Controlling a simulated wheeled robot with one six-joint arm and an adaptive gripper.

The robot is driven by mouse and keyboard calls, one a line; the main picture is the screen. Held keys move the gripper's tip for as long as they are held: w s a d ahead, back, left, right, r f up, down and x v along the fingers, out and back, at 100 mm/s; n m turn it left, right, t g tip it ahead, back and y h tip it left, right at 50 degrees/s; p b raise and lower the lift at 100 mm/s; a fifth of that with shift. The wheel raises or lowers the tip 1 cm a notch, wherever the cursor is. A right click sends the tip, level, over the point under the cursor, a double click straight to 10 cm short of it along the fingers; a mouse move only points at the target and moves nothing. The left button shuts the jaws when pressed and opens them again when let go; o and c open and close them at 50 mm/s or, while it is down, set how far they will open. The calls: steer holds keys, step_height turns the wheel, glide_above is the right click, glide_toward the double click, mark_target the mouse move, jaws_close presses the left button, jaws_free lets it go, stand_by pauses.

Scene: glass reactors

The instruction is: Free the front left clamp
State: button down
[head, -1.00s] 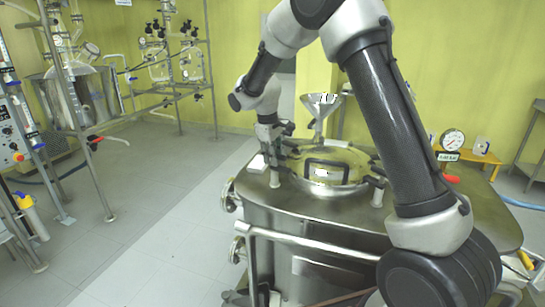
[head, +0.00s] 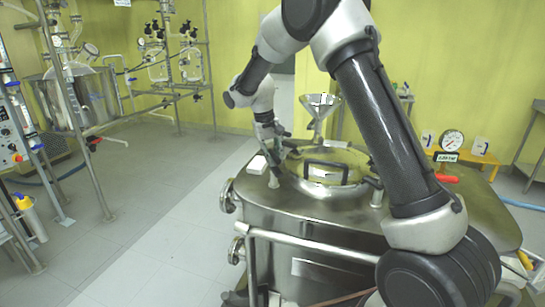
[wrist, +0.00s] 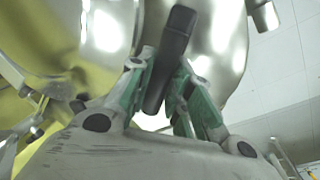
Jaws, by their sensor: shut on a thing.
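The front left clamp is at the left edge of the reactor lid (head: 338,172); in the head view it is small and mostly covered by my gripper (head: 277,148). In the wrist view its black handle (wrist: 180,32) stands between the green-padded fingers of my gripper (wrist: 168,85). The fingers are shut on the handle, one on each side. The clamp's lower part and its contact with the rim cannot be made out.
A steel funnel (head: 320,108) stands behind the lid. A pressure gauge (head: 452,140) is at the right. Open floor (head: 150,220) lies to the left.

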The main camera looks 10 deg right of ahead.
steer(key=shift+w+d+r, duration=0.15)
steer(key=c, duration=1.3)
jaws_free()
steer(key=shift+c, duration=0.2)
step_height(320, 180, up, 12)
steer(key=a, duration=0.2)
steer(key=shift+s+a+f, duration=0.15)
steer(key=shift+s+f, duration=0.05)
